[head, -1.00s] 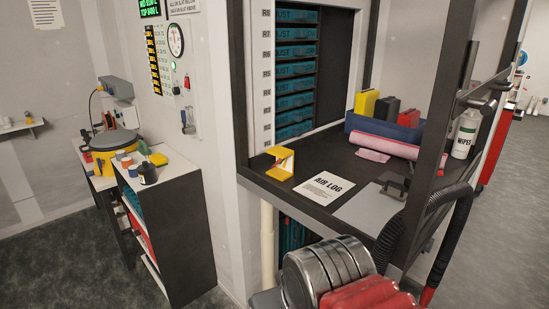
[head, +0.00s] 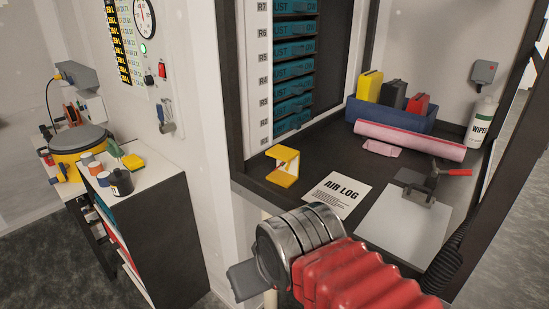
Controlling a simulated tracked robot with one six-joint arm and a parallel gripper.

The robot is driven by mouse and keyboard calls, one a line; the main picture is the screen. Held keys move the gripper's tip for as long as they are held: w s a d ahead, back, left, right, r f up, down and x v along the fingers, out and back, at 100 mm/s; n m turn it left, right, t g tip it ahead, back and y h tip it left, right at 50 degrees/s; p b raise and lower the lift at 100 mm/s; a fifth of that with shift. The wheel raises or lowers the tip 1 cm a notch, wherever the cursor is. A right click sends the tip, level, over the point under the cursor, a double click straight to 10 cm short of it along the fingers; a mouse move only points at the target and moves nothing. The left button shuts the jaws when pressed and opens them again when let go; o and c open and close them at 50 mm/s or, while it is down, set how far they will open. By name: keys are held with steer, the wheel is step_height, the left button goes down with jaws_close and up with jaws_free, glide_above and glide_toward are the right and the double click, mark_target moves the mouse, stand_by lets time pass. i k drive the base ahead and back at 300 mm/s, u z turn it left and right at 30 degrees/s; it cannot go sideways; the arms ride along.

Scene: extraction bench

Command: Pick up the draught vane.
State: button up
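A small yellow angular frame with an open middle (head: 283,167), which looks like the draught vane, stands upright on the dark bench top (head: 330,163) near its front left corner. I cannot confirm its name from any label. My arm reaches in from the bottom of the view with its red bellows and metal rings. A grey flat part at its left end seems to belong to my gripper (head: 246,281). It is below and in front of the bench edge, apart from the yellow frame. The fingertips cannot be made out.
An AIR LOG sheet (head: 338,194) lies right of the yellow frame. Beyond are a grey board (head: 402,225), a red-handled tool (head: 452,172), a pink roll (head: 410,141), a blue bin (head: 392,118) and a wipes bottle (head: 481,124). A cluttered shelf unit (head: 165,218) stands left.

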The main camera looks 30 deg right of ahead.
mark_target(283, 162)
steer(key=u, duration=0.05)
steer(key=i, duration=0.95)
